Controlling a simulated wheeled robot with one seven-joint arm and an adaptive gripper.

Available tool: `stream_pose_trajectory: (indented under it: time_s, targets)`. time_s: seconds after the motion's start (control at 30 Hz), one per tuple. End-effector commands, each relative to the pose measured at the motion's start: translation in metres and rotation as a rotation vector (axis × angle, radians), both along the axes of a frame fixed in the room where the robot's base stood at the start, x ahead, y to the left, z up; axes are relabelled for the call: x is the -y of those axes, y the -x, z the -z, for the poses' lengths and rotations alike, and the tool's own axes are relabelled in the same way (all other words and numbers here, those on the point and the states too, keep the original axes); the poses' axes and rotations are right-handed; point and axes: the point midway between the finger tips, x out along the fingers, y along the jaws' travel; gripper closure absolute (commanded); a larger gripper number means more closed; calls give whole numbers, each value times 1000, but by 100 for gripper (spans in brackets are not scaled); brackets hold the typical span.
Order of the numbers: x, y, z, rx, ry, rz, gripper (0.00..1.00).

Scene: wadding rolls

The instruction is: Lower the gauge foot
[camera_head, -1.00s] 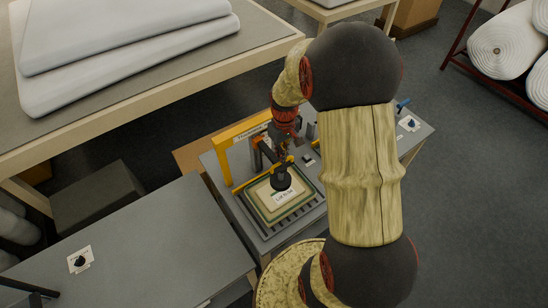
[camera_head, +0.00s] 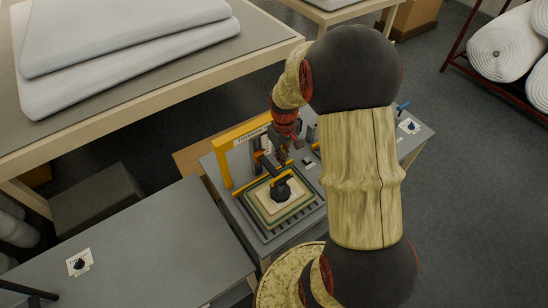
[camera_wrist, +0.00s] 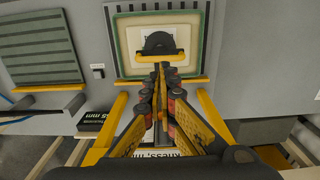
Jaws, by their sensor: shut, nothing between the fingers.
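The gauge foot (camera_head: 281,188) is a black disc over the pale sample pad (camera_head: 258,208). In the wrist view, the black foot (camera_wrist: 160,40) shows at top centre with a yellow bar (camera_wrist: 178,57) along its near edge. The foot looks down on or very close to the pad; I cannot tell whether it presses. My gripper (camera_wrist: 160,68) is shut and empty, its tips at or just short of the yellow bar; contact is unclear. In the head view my gripper (camera_head: 296,143) is partly hidden behind my arm. The gauge's yellow frame (camera_head: 226,166) stands behind the pad.
A second ribbed plate (camera_wrist: 40,50) lies left in the wrist view. A grey table (camera_head: 130,245) stands at the front left. A large table (camera_head: 262,45) with white wadding sheets stands behind. A rack of white rolls (camera_head: 505,50) is at the right, with open floor before it.

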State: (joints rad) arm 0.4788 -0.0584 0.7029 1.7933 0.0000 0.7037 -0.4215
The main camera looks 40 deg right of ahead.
Motion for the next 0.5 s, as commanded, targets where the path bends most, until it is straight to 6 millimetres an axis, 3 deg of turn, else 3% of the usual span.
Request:
stream_pose_trajectory:
  time_s: [0.5]
  targets:
    - [0, 0, -46, 0, 0, 0, 100]
